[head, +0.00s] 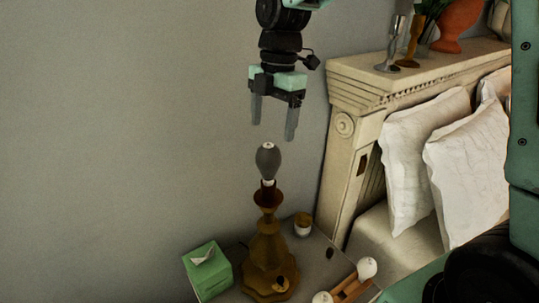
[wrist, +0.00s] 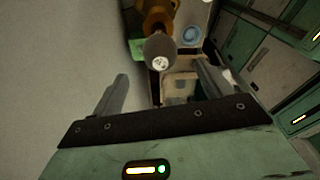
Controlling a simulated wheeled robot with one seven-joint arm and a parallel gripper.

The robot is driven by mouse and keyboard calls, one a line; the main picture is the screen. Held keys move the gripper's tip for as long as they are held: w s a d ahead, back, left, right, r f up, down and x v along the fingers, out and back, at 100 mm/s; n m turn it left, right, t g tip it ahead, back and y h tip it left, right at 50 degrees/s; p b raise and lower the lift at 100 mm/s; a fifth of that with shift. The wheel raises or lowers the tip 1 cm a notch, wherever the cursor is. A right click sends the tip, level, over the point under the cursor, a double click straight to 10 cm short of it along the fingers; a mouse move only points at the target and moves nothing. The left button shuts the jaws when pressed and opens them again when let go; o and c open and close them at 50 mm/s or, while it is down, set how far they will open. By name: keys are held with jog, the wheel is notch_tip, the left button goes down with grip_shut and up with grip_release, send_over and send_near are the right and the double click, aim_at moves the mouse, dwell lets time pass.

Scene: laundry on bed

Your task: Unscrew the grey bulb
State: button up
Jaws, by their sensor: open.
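The grey bulb (head: 268,160) stands upright in the top of a brown-gold lamp base (head: 268,240) on the nightstand. My gripper (head: 273,122) is open and empty, pointing down a little above the bulb, with a gap between the fingertips and the bulb. In the wrist view the grey bulb (wrist: 160,52) shows end-on beyond the open fingers (wrist: 161,85), slightly past the line between their tips. The lamp base (wrist: 155,14) is partly hidden behind the bulb there.
On the nightstand (head: 310,262) are a green tissue box (head: 207,270), a small cup (head: 303,225) and a wooden holder (head: 350,290) with white bulbs (head: 366,268). A carved headboard (head: 350,130) and white pillows (head: 425,150) stand right. The grey wall is close behind the lamp.

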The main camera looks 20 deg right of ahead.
jog(key=p, duration=0.2)
send_near(266, 183)
jog(key=f, duration=0.5)
jog(key=shift+w+f, duration=0.25)
